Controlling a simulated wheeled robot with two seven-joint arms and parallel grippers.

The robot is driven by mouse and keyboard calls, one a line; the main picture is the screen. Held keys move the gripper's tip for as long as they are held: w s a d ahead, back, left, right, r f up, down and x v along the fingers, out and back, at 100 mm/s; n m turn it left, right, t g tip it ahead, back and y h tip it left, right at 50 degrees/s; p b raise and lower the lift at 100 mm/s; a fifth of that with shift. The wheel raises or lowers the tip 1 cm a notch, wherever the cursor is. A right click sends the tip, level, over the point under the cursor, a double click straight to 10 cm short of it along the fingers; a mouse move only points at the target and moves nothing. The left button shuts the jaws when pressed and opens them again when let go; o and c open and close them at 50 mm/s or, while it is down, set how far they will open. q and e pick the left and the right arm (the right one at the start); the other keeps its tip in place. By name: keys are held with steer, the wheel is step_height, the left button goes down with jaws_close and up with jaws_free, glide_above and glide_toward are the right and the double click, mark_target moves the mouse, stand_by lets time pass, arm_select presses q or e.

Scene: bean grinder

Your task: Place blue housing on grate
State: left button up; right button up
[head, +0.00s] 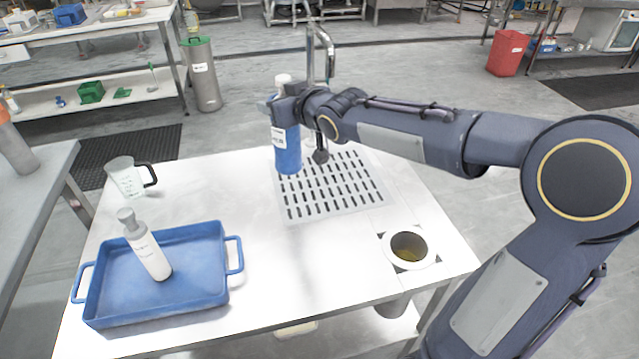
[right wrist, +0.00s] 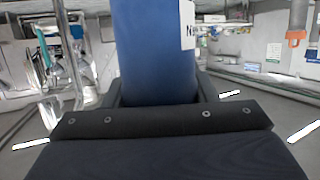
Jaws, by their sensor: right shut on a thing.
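The blue housing (head: 287,150) is an upright blue cylinder with a white label and a pale top. My right gripper (head: 284,108) is shut around its upper part in the head view. In the right wrist view, the housing (right wrist: 155,50) fills the middle between the fingers of my right gripper (right wrist: 157,92). The grate (head: 335,197) is a grey slotted panel set in the white table. The housing's lower end appears over the grate's back left corner. I cannot tell whether it touches the grate. My left gripper is not in view.
A blue tray (head: 100,312) at the front left holds a white bottle (head: 147,250). A clear jug (head: 127,181) with a black handle stands behind it. A round opening (head: 409,247) lies at the table's right. A metal faucet (head: 311,55) rises behind my right gripper. The table centre is clear.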

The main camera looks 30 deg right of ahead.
steer(key=w+d+f+p, duration=0.5)
steer(key=d+f, duration=0.8)
steer(key=shift+f, duration=0.3)
steer(key=shift+w, duration=0.1)
steer(key=shift+f, duration=0.2)
steer(key=o, duration=1.6)
